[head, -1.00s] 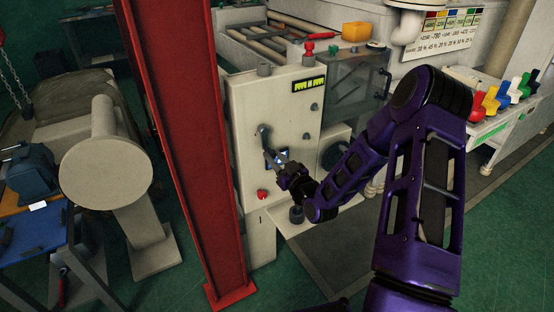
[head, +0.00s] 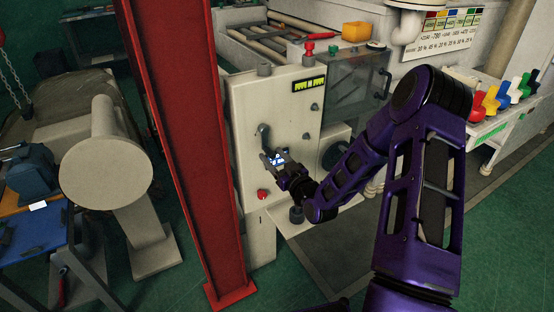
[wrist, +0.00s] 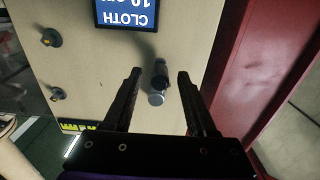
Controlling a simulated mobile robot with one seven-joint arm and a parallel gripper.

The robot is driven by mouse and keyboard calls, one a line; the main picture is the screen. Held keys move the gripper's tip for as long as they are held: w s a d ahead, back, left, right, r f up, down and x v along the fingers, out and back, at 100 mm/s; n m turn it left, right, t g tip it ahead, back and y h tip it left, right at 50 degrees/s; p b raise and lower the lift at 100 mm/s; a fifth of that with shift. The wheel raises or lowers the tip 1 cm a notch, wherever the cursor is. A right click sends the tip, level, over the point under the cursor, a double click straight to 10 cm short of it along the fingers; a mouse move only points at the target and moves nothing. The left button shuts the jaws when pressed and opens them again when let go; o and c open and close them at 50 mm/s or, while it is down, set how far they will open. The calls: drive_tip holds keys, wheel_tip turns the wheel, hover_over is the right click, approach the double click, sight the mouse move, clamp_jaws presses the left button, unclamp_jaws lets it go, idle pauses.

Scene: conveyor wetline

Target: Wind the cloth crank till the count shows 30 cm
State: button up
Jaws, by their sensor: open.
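The cream control cabinet (head: 285,115) carries a grey crank (head: 264,136) on its front. In the wrist view the crank's knob (wrist: 158,82) appears between my fingers, with a gap on both sides. A small blue count display (head: 278,158) is partly covered by my gripper in the head view. In the wrist view the display (wrist: 127,14) is upside down and reads CLOTH 10 cm, cut at the picture edge. My gripper (head: 272,158) is open in front of the cabinet, below the crank. I cannot tell how deep the knob sits between the fingers.
A red button (head: 262,194) is low on the cabinet, and a green-lit panel (head: 309,85) is near its top. A red steel column (head: 185,130) stands close on the left.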

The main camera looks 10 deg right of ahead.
drive_tip(key=v, duration=0.7)
drive_tip(key=shift+w+r, duration=0.1)
drive_tip(key=shift+r, duration=0.05)
idle(0.4)
